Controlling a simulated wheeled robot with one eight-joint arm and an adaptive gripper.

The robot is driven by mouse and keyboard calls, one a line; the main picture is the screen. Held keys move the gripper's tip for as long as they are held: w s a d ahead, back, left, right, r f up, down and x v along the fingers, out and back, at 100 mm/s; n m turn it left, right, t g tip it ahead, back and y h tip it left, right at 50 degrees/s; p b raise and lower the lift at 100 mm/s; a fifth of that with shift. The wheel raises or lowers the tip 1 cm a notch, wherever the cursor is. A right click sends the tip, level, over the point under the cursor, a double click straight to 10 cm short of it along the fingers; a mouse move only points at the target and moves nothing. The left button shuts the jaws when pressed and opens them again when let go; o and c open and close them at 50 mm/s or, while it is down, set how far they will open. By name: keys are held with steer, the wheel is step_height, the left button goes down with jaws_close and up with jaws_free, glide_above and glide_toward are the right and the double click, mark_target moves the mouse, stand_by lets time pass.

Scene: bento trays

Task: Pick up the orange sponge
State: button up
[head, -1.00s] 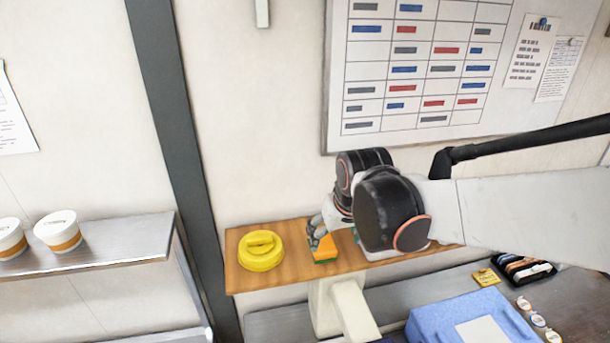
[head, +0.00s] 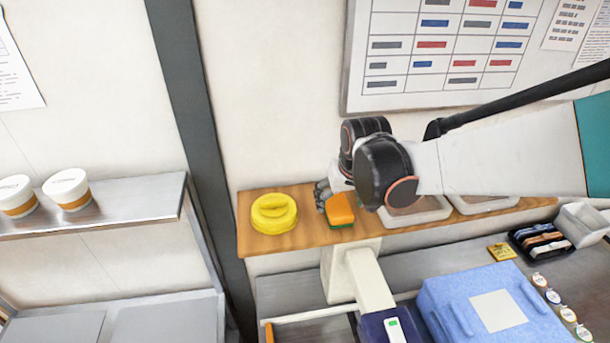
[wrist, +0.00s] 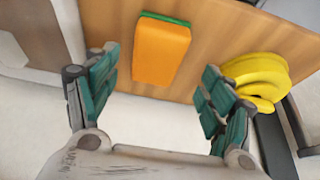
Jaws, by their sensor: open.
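The orange sponge (head: 340,209) with a green layer lies on a wooden shelf (head: 300,240). It also shows in the wrist view (wrist: 161,52), ahead of my fingers and between their lines, apart from both. My gripper (head: 322,195) is at the sponge's left and back side in the head view, partly hidden behind the sponge and my wrist. In the wrist view my gripper (wrist: 158,95) is open and empty, with teal finger pads on both sides.
A yellow round lid-like object (head: 274,214) sits left of the sponge on the shelf. Pale trays (head: 415,215) stand to the right. A dark post (head: 190,110) rises at the left. A blue bag (head: 450,290) lies below on a grey counter.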

mark_target(339, 207)
steer(key=b+x, duration=0.3)
steer(key=x, duration=0.2)
steer(key=shift+d+f, duration=0.15)
steer(key=shift+f, duration=0.05)
steer(key=shift+r, duration=0.1)
steer(key=c, duration=1)
